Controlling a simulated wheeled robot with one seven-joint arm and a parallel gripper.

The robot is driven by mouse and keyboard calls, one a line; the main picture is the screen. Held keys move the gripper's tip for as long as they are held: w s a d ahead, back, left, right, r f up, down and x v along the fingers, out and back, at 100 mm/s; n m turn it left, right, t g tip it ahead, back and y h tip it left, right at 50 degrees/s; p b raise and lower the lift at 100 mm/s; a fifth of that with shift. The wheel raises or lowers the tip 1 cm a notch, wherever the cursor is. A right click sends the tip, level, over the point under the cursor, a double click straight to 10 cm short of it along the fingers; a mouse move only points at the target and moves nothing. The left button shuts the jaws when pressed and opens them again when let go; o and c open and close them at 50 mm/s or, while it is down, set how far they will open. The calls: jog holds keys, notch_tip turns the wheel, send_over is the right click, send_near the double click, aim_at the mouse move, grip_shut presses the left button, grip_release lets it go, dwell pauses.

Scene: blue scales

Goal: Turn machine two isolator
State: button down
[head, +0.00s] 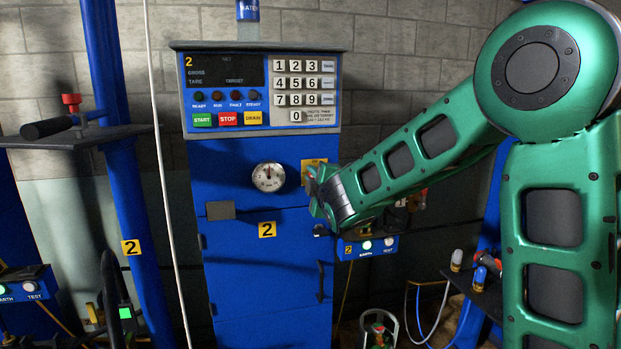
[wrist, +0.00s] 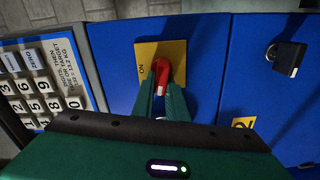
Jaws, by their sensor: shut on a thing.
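The machine two isolator is a red handle (wrist: 163,72) with a pale mark, on a yellow plate (wrist: 176,49) in the wrist view. "ON" is printed at the plate's left side in that turned view. The handle runs up and down in that picture, away from the ON lettering. My gripper (wrist: 162,92) is shut on the handle, one finger on each side. In the head view my gripper (head: 318,192) is at the machine front, and only part of the yellow plate (head: 314,163) shows above it; the handle is hidden there.
The blue machine (head: 232,170) carries a keypad panel (head: 262,92) above and a round gauge (head: 268,177) left of my gripper. A small box (head: 368,246) with EARTH and TEST lights is below right. A padlock (wrist: 286,57) shows in the wrist view. A blue post (head: 128,170) stands left.

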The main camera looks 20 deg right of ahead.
jog(key=shift+a+f+n, duration=0.25)
jog(key=shift+f+n, duration=0.1)
jog(key=shift+n, duration=0.75)
jog(key=shift+s+f, duration=0.1)
jog(key=c, duration=1.8)
grip_release()
jog(key=shift+o, duration=0.2)
jog(key=shift+d, duration=0.1)
jog(key=s, duration=1)
jog(key=shift+s, duration=0.3)
